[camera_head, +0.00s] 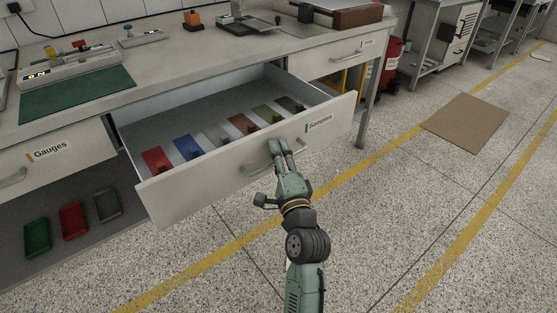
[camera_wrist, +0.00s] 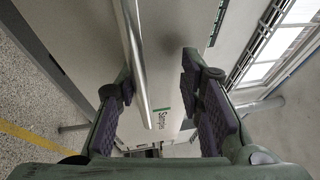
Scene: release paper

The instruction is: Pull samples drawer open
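The Samples drawer (camera_head: 205,190) stands pulled far out of the bench, showing a row of several coloured sample pieces inside. Its front carries a "Samples" label (camera_head: 319,122), which also shows in the wrist view (camera_wrist: 160,117). My gripper (camera_head: 281,147) is at the drawer front, beside the label. In the wrist view my gripper (camera_wrist: 156,88) has its fingers spread wide apart. The metal bar handle (camera_wrist: 138,60) lies in the gap between them, closer to the left finger; I cannot tell whether it touches. In the head view my fingers partly hide the handle (camera_head: 254,167).
The Gauges drawer (camera_head: 75,165) at left is shut. Red, green and grey trays (camera_head: 73,219) lie on the shelf below. The bench top (camera_head: 190,70) holds instruments and a green mat (camera_head: 78,94). Open floor (camera_head: 420,190) lies to the right, with a brown mat (camera_head: 466,124).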

